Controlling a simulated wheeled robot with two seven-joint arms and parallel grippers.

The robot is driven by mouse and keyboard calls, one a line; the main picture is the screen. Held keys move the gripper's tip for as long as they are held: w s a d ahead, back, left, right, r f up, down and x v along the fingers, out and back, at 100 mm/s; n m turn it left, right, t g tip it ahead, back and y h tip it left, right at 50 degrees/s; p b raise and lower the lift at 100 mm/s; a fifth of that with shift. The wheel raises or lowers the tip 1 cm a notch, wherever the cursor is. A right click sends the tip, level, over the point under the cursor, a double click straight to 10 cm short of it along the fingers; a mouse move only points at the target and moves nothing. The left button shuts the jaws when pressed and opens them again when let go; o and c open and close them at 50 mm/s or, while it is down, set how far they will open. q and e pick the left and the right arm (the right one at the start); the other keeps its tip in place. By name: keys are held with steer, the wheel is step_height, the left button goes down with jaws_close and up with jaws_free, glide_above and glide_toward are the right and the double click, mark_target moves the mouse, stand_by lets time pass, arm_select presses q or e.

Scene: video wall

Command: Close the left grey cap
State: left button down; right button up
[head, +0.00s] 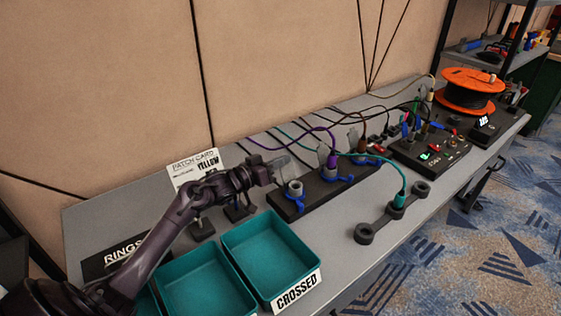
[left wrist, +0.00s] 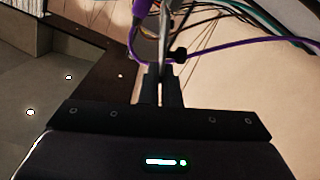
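The left grey cap (head: 283,164) stands raised behind the leftmost socket (head: 295,188) of the dark socket block (head: 312,194). That socket has a blue collar and no plug in it. My left gripper (head: 268,172) is just left of the raised cap, its tip at or very near it. In the left wrist view the fingers (left wrist: 163,88) are close together, with a thin grey edge (left wrist: 166,40) just beyond their tips. I cannot tell whether they touch or pinch it. My right gripper is not in view.
A purple plug (head: 332,160) sits in the neighbouring socket; its cable arcs close to my gripper. A patch card (head: 195,165) stands behind my arm. An orange cable reel (head: 470,90) is at the far right.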

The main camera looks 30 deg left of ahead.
mark_target(289, 167)
arm_select(q)
steer(key=shift+d+m, duration=0.1)
steer(key=shift+m, duration=0.2)
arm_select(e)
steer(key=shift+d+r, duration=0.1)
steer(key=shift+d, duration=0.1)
arm_select(q)
steer(key=shift+d+r, duration=0.1)
steer(key=shift+s+d+r+m+p, duration=0.1)
steer(key=shift+s+d+m+p, duration=0.15)
steer(key=shift+m+p, duration=0.4)
steer(key=shift+d+m, duration=0.2)
steer(key=shift+m, duration=0.25)
steer(key=m, duration=0.1)
steer(key=d+m, duration=0.1)
steer(key=shift+s+d+m, duration=0.2)
steer(key=shift+s+m, duration=0.1)
steer(key=shift+m, duration=0.1)
steer(key=shift+s+d+m, duration=0.15)
steer(key=shift+d+m, duration=0.2)
steer(key=shift+m, duration=0.35)
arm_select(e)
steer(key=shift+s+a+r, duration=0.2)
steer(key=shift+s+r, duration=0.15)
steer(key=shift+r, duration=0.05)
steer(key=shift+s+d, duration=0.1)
